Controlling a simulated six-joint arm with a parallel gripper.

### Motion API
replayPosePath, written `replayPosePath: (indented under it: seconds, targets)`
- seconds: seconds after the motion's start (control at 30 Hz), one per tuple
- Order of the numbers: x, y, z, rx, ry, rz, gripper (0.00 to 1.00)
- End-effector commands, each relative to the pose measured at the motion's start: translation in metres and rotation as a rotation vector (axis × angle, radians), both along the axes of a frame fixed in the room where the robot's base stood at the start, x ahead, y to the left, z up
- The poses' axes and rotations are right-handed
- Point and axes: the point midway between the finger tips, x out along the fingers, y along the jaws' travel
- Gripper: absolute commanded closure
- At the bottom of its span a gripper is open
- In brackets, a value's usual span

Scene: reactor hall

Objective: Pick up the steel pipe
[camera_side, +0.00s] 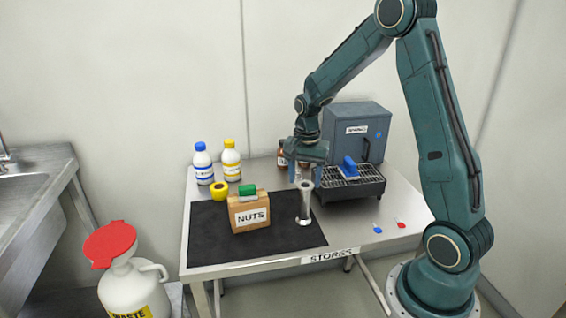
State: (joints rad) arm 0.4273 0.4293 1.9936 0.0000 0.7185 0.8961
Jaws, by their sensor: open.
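The steel pipe (305,205) stands upright on the right part of the black mat (210,240). It is a shiny tube with a wider foot and a wider top. My gripper (307,178) points down from the arm and is open, close to the top of the pipe. One finger shows at each side near the pipe's top. I cannot tell whether the fingers are around the pipe or behind it.
A box marked NUTS (249,213) stands left of the pipe. A black rack (350,188) with a blue thing (348,167) is close on the right. A grey cabinet (357,132), brown bottles (282,155), a blue-capped bottle (203,165) and a yellow-capped bottle (231,160) stand behind.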

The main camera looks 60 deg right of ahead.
Motion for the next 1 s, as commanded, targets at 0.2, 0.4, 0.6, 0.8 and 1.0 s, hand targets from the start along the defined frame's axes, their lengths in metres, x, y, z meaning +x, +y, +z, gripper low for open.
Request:
replayPosePath:
  seconds: [0.2, 0.4, 0.6, 0.8, 1.0]
  targets:
    - [0.0, 0.0, -0.005, 0.001, 0.001, 0.0, 0.45]
    - [0.0, -0.001, -0.011, 0.001, 0.001, 0.0, 0.45]
    - [-0.001, -0.003, -0.032, 0.001, 0.003, -0.001, 0.45]
    - [-0.001, -0.003, -0.052, 0.001, 0.003, 0.0, 0.45]
    - [-0.001, -0.003, -0.057, 0.0, 0.0, 0.0, 0.45]
